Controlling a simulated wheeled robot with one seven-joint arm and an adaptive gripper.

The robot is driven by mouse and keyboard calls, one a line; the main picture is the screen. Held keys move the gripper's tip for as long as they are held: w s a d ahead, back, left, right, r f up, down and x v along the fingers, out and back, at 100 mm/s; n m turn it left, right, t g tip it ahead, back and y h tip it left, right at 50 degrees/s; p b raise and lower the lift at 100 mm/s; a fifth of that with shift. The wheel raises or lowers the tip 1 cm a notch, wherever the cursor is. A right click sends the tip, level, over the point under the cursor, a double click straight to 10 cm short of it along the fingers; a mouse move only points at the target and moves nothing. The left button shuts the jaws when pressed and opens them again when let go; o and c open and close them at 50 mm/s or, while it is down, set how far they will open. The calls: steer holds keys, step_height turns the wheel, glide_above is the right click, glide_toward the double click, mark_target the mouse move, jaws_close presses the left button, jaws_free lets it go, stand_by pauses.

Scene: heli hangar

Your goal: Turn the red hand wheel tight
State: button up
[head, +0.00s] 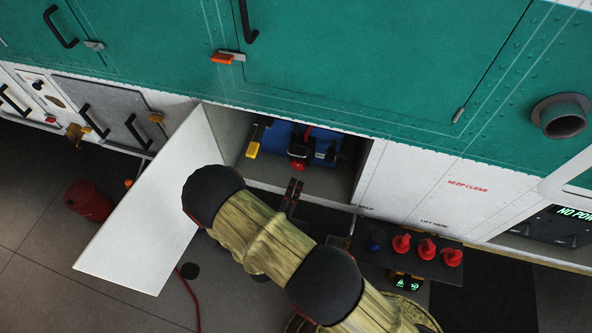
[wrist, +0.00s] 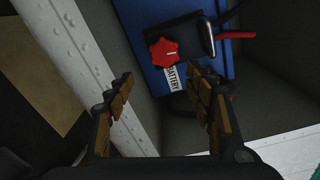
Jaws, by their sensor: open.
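The red hand wheel (wrist: 164,53) sits on a dark bracket on the blue battery (wrist: 150,17) in the wrist view. In the head view the red wheel (head: 298,164) shows at the front of the blue battery (head: 322,142), inside the open bay. My gripper (wrist: 161,84) is open and empty, its two fingers apart, with the wheel beyond the tips and between their lines. In the head view my gripper (head: 292,192) is at the bay's opening, just below the wheel and apart from it. The arm hides part of the gripper there.
The white bay door (head: 150,215) hangs open at the left. A yellow-handled item (head: 253,142) is at the bay's left side. A dark shelf with several red caps (head: 427,247) stands at the lower right.

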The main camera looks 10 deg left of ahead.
mark_target(297, 167)
steer(key=shift+n, duration=0.9)
steer(key=shift+w+r, duration=0.2)
steer(key=shift+w, duration=1.8)
steer(key=shift+w+r, duration=0.2)
steer(key=shift+w, duration=1.75)
steer(key=shift+y, duration=0.3)
steer(key=c, duration=1.1)
steer(key=shift+c, duration=0.4)
